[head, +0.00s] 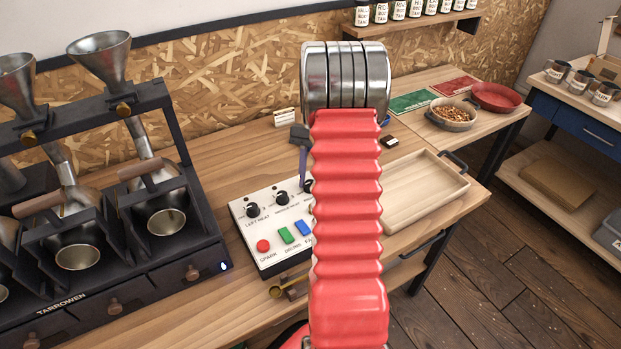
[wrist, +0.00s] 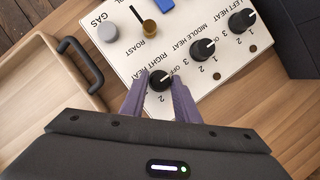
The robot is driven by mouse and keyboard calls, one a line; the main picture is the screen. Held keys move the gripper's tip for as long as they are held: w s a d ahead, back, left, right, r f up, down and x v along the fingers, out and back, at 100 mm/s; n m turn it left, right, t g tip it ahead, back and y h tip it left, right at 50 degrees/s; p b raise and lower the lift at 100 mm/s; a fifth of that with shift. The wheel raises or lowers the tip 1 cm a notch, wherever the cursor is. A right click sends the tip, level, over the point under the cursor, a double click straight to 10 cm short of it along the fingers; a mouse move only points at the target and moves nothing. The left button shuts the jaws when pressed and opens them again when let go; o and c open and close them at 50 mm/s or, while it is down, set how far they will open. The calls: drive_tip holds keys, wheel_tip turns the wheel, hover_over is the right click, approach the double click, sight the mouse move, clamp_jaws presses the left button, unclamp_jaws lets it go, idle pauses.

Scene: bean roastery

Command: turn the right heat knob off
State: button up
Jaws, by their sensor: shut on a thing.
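The white control panel (head: 270,232) lies on the bench and carries a row of black heat knobs. In the wrist view, the right heat knob (wrist: 160,81) sits between the two purple fingers of my gripper (wrist: 160,84), which is shut on it. The knob's pointer is too small to read surely. The middle heat knob (wrist: 202,49) and left heat knob (wrist: 241,20) are clear of the fingers. In the head view, my red arm hides the panel's right side, and only a bit of the right heat knob (head: 307,186) shows beside it.
Gas knob (wrist: 107,32) and brass roast knob (wrist: 149,28) are close to the gripper. A wooden tray (head: 424,196) stands right of the panel. The dark roaster (head: 150,275) with funnels stands on the left. Bowls (head: 497,97) and cards are further back.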

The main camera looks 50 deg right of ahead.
drive_tip(key=o, duration=1)
drive_tip(key=shift+r, duration=0.1)
drive_tip(key=v, duration=1.3)
drive_tip(key=shift+w+d+r, duration=0.15)
drive_tip(key=shift+w+d, duration=0.05)
drive_tip(key=shift+d, duration=0.05)
